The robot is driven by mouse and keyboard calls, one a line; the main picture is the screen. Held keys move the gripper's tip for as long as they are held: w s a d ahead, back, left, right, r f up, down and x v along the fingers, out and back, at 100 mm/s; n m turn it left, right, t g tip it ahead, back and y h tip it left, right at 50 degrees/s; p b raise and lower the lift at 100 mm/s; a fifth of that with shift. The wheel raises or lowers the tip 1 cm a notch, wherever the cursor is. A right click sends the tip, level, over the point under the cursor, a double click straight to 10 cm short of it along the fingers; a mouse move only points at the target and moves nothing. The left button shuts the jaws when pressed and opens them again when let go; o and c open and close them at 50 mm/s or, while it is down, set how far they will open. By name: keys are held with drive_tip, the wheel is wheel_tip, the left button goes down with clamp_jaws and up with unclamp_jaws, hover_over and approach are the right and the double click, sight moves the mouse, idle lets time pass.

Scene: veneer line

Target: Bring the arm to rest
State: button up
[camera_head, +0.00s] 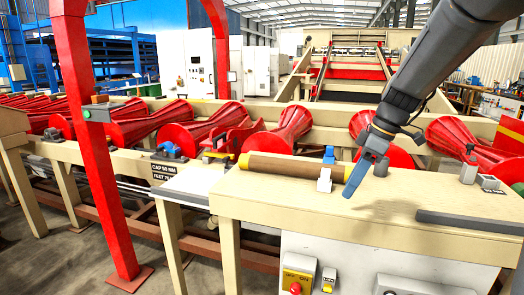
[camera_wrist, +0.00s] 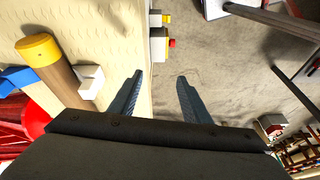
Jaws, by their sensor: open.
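My gripper (camera_head: 366,174) hangs from the dark grey arm above the cream bench (camera_head: 260,200), to the right of a brown roll with yellow ends (camera_head: 296,167). In the wrist view my gripper (camera_wrist: 160,95) has its two fingers spread apart with nothing between them. The roll (camera_wrist: 52,70) lies to the left there, apart from the fingers. The fingers point past the bench edge toward the floor in that view.
A white block (camera_head: 324,182) and a blue clamp (camera_head: 329,154) stand by the roll. A dark grey bar (camera_head: 470,221) and grey blocks (camera_head: 489,183) lie on the bench at right. Red rollers (camera_head: 290,125) run behind. A red post (camera_head: 90,150) stands at left.

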drive_tip(key=s+a+f+m+h, duration=0.2)
drive_tip(key=s+f+m, duration=0.4)
drive_tip(key=s, duration=0.4)
drive_tip(key=s+a+f+m+h, duration=0.1)
drive_tip(key=s+a+f+m, duration=0.1)
drive_tip(key=s+f+m, duration=0.4)
drive_tip(key=s+f, duration=0.2)
drive_tip(key=s, duration=0.2)
drive_tip(key=shift+s+a+f+m+h, duration=0.15)
drive_tip(key=shift+s+a+m+h, duration=0.05)
drive_tip(key=shift+m+h, duration=0.2)
